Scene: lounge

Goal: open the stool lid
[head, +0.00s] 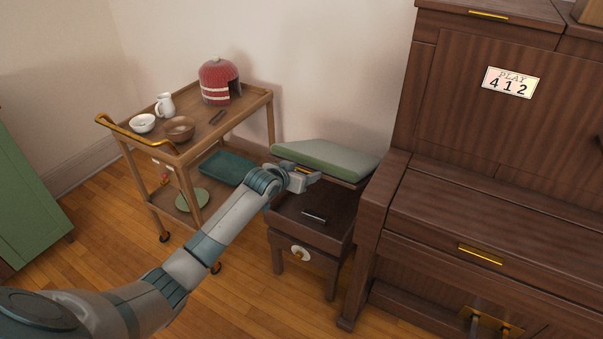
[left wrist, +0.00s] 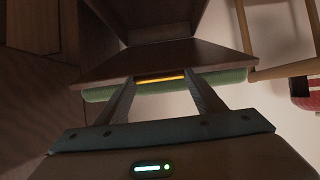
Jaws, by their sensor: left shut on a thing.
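The stool (head: 285,236) is a dark wooden box on legs, standing left of the piano. Its lid, with a green cushion (head: 330,155), is raised and tilted above the box, so the dark inside shows below it. In the left wrist view the lid's wooden underside (left wrist: 160,60) and the cushion's green edge (left wrist: 232,77) show. My left gripper (head: 308,175) is at the lid's front edge, shut on the brass lip (left wrist: 160,78), which lies between the fingertips. A small silvery bar (head: 314,215) shows in the open box. My right gripper is out of view.
The brown piano (head: 480,200) stands close on the stool's right. A wooden trolley (head: 245,107) stands to the left, bearing a white jug (head: 165,105), bowls and a red domed thing (head: 217,82). A green cabinet (head: 25,205) is at far left. Floor is free in front.

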